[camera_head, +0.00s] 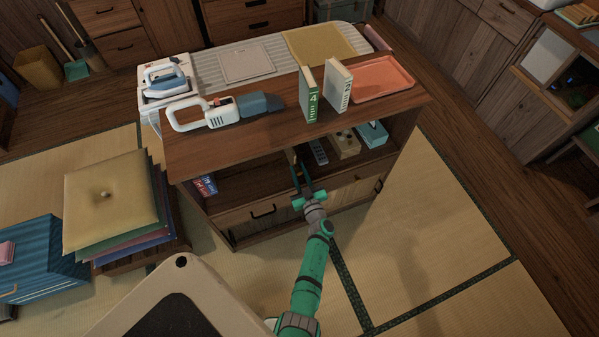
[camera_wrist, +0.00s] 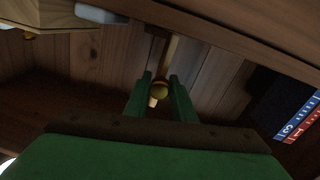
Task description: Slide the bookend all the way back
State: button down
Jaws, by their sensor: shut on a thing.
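Red and blue books (camera_head: 205,185) stand at the shelf's left end. A dark remote (camera_head: 318,152), a wooden box (camera_head: 345,144) and a teal box (camera_head: 372,134) lie to the right of my gripper. The cabinet top (camera_head: 240,140) hangs over the shelf.

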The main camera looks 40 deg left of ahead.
jog(key=c, duration=1.5)
grip_release()
jog(key=v, duration=1)
jog(key=shift+s+d, duration=0.25)
jog(key=shift+d, duration=0.1)
